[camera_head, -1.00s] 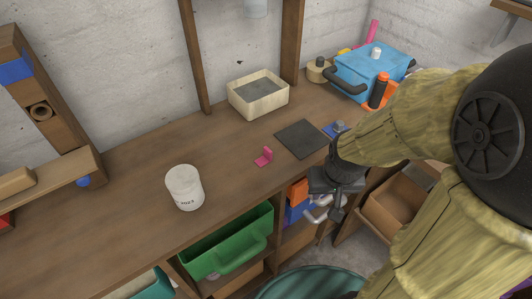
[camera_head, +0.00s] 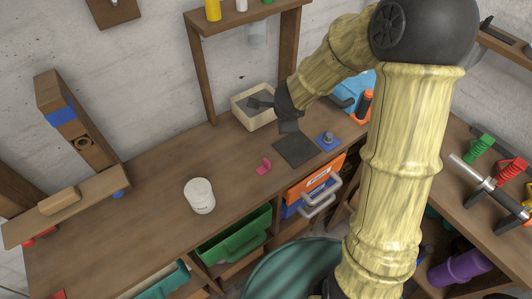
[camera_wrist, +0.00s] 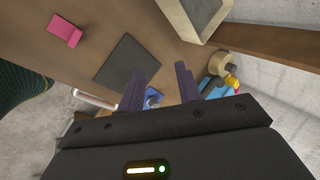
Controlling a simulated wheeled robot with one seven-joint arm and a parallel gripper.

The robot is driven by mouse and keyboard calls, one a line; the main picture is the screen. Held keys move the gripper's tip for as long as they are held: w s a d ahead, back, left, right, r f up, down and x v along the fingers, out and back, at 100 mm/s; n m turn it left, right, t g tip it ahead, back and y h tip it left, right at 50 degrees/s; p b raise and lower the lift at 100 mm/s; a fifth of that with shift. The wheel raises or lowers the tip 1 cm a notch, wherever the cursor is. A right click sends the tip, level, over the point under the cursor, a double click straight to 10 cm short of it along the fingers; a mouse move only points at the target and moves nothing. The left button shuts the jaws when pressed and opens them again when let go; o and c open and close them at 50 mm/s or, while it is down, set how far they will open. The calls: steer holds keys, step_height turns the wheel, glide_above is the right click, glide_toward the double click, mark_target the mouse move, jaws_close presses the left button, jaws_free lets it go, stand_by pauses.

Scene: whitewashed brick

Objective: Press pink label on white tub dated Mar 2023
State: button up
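The white tub (camera_head: 200,196) stands upright on the wooden bench, left of centre, with small dark print low on its front that is too small to read here. The pink label piece (camera_head: 264,166) lies on the bench to the right of the tub, with a raised tab. It also shows at the upper left of the wrist view (camera_wrist: 65,30). My gripper (camera_head: 273,115) is above the back of the bench near the beige box, apart from tub and label. In the wrist view its two dark fingers (camera_wrist: 160,82) are apart with nothing held between them.
A dark square mat (camera_head: 295,150) lies right of the label, with a blue piece (camera_head: 327,140) beside it. A beige open box (camera_head: 254,122) stands at the back. A green bin (camera_head: 234,235) and an orange drawer (camera_head: 315,183) are below. Bench around the tub is clear.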

steer(key=s+a+r+m+g+p, duration=0.5)
steer(key=m+p, duration=0.4)
steer(key=m, duration=0.2)
steer(key=shift+s+g+p, duration=0.15)
steer(key=shift+g+p, duration=0.15)
steer(key=shift+g, duration=0.5)
steer(key=shift+f, duration=0.1)
step_height(320, 180, down, 12)
steer(key=shift+f+p, duration=0.1)
steer(key=shift+p, duration=0.2)
